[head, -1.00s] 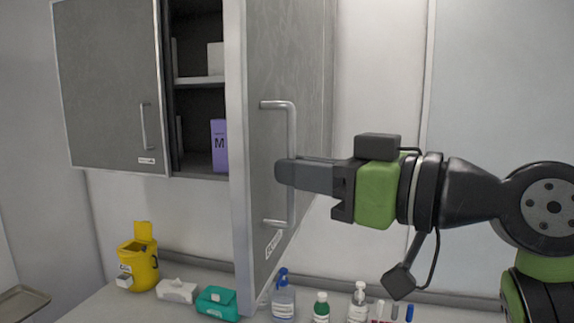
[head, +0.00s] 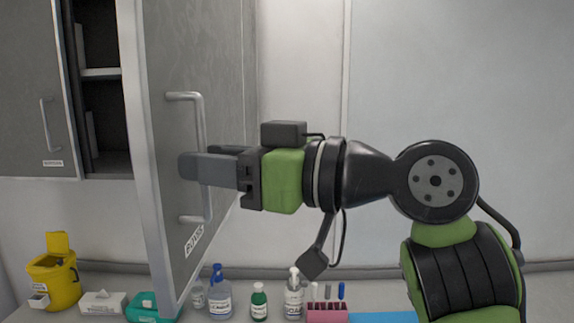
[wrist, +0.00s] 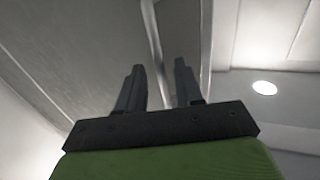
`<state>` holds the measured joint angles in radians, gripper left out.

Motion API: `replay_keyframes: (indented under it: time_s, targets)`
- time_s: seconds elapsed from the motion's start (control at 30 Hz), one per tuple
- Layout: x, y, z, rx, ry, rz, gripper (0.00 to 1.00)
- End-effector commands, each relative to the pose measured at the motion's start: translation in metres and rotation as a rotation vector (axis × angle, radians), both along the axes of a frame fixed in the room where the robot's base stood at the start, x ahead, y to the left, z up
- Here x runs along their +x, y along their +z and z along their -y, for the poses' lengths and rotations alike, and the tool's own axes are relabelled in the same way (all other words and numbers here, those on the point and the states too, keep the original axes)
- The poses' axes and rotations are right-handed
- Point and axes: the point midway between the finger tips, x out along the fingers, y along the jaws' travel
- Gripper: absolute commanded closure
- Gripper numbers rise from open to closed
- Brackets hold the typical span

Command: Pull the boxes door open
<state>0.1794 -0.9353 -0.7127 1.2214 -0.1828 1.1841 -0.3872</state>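The grey cabinet door (head: 165,75) with the metal bar handle (head: 203,120) stands swung out from the wall cabinet in the head view. Its edge faces me, and dark shelves (head: 102,73) show to its left. My gripper (head: 200,160) is at the middle of the handle, with its fingers apart and one on the near side of the bar. In the wrist view my gripper (wrist: 158,78) has two separated fingers, and the handle (wrist: 153,45) runs between and beyond them. Whether a finger touches the bar I cannot tell.
A closed-looking cabinet door (head: 30,90) is at the left. On the counter below stand a yellow bin (head: 55,280), a teal pack (head: 148,308), a blue-topped bottle (head: 219,298), a green bottle (head: 259,302) and a pink tube rack (head: 327,311). The wall at right is bare.

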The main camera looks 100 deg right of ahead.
Motion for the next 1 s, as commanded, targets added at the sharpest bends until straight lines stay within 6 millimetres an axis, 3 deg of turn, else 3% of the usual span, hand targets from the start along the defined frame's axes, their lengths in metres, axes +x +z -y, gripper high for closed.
replay_keyframes:
  time_s: [0.17,0.6,0.73,1.0]
  targets:
    - [-0.020,0.001,-0.012,-0.003,-0.002,0.004,0.65]
    - [-0.118,0.004,-0.075,-0.003,-0.003,0.005,0.65]
    - [-0.131,0.003,-0.083,-0.002,-0.002,0.003,0.65]
    - [-0.133,0.000,-0.085,-0.001,0.000,0.001,0.65]
